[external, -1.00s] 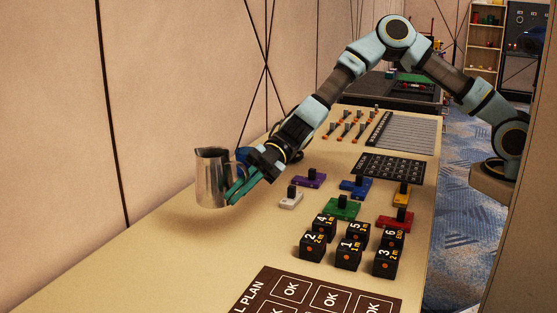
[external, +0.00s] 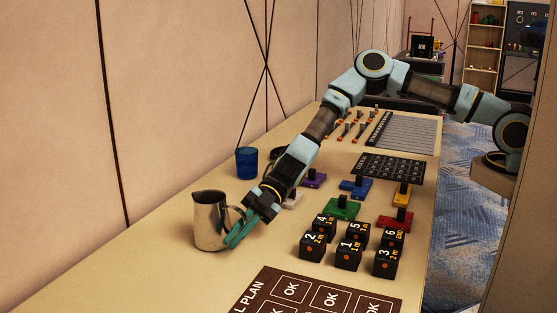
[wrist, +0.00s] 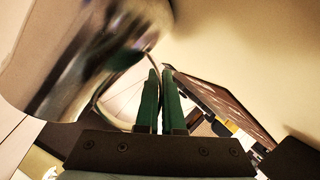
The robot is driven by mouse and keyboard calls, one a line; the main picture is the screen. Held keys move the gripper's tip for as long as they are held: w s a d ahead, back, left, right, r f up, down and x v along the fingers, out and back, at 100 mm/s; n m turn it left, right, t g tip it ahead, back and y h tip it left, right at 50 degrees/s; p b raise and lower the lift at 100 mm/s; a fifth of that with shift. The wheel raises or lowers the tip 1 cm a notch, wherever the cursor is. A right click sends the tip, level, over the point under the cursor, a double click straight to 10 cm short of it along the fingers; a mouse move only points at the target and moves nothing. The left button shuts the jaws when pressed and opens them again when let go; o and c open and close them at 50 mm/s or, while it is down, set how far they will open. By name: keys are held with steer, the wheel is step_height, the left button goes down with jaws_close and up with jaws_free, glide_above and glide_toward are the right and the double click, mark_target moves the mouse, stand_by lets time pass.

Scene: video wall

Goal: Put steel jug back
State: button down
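The steel jug (external: 210,222) is at the left side of the long table, its handle towards my gripper (external: 238,234). The green fingers are shut on the handle. In the external view the jug is nearly upright and low over the tabletop; I cannot tell whether its base touches. In the wrist view the shiny jug (wrist: 75,60) fills the upper left, and my gripper (wrist: 160,75) has its fingers close together at the handle loop. The exact contact is partly hidden.
A blue cup (external: 246,163) stands behind the jug. Black numbered cubes (external: 348,252), coloured slider blocks (external: 342,208) and a dark OK board (external: 320,292) lie to the right. The wall runs along the left. The front-left tabletop (external: 160,275) is clear.

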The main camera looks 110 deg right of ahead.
steer(key=shift+f, duration=0.15)
steer(key=c, duration=1.5)
jaws_free()
steer(key=o, duration=0.5)
steer(key=shift+c, duration=0.2)
steer(key=shift+s+d, duration=0.1)
steer(key=b+v, duration=0.1)
steer(key=v, duration=1)
steer(key=shift+s+d+r, duration=0.2)
steer(key=shift+s+r, duration=0.05)
